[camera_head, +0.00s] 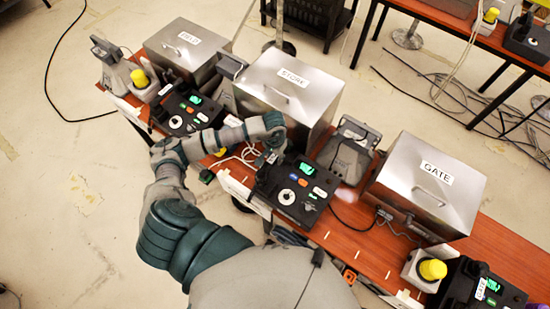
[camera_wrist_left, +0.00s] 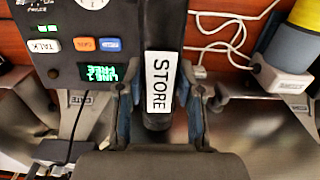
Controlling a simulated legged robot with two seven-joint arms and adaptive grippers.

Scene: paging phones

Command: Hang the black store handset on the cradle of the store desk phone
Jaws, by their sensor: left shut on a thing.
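The black store handset, with a white STORE label (camera_wrist_left: 161,82), lies lengthwise between the two fingers of my left gripper (camera_wrist_left: 160,105) in the left wrist view. The gripper is shut on it. The black store desk phone (camera_head: 299,190) stands on the brown table in front of the STORE box; it also shows in the left wrist view (camera_wrist_left: 95,55) with buttons and a lit green display. In the head view my left gripper (camera_head: 269,158) is over its far left edge. The handset lies along the phone's side; I cannot tell whether it touches the cradle. My right gripper is not in view.
Metal boxes marked STORE (camera_head: 289,85) and GATE (camera_head: 428,185) stand behind the phones. A grey device (camera_head: 348,150) is right of the store phone. Another black phone (camera_head: 183,112) is to the left. White cable (camera_head: 240,152) lies on the table by my gripper.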

